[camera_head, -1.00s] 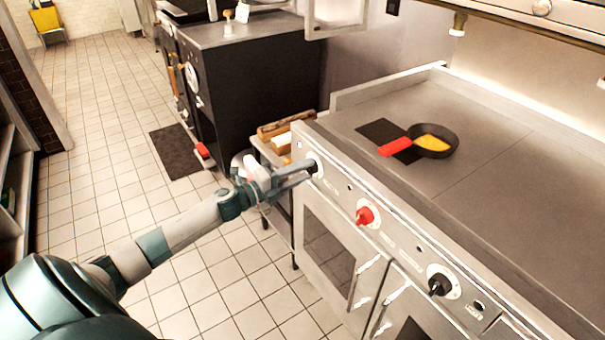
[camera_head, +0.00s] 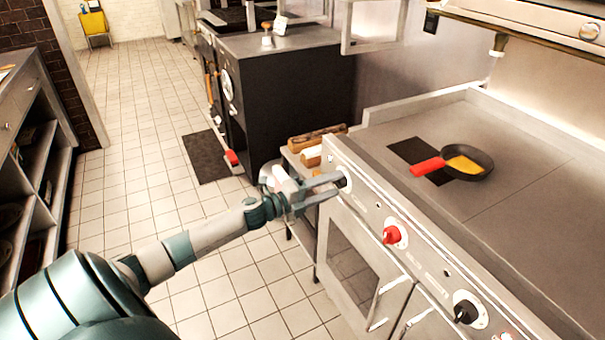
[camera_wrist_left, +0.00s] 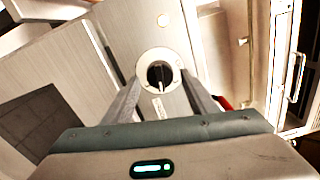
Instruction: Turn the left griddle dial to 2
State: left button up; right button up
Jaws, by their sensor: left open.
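The left griddle dial (camera_head: 345,179) is a black knob on a pale round plate, at the far left end of the griddle's front panel. In the left wrist view the dial (camera_wrist_left: 159,75) sits between my open fingers, with a light line on the knob running roughly down the picture. Its numbers are too small to read. My left gripper (camera_head: 335,186) is open at the dial, one finger on either side of it. I cannot tell whether the fingers touch the knob. In the head view the fingers partly hide the dial. My right gripper is out of view.
A red dial (camera_head: 393,234) and another black dial (camera_head: 467,309) sit further along the panel. A pan with a red handle (camera_head: 467,162) rests on the griddle top (camera_head: 500,215). Wooden blocks (camera_head: 318,138) lie on a low shelf left of the griddle. The tiled floor (camera_head: 150,200) is open.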

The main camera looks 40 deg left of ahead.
pick_arm(q)
jog(key=b+v, duration=0.2)
jog(key=v, duration=1.5)
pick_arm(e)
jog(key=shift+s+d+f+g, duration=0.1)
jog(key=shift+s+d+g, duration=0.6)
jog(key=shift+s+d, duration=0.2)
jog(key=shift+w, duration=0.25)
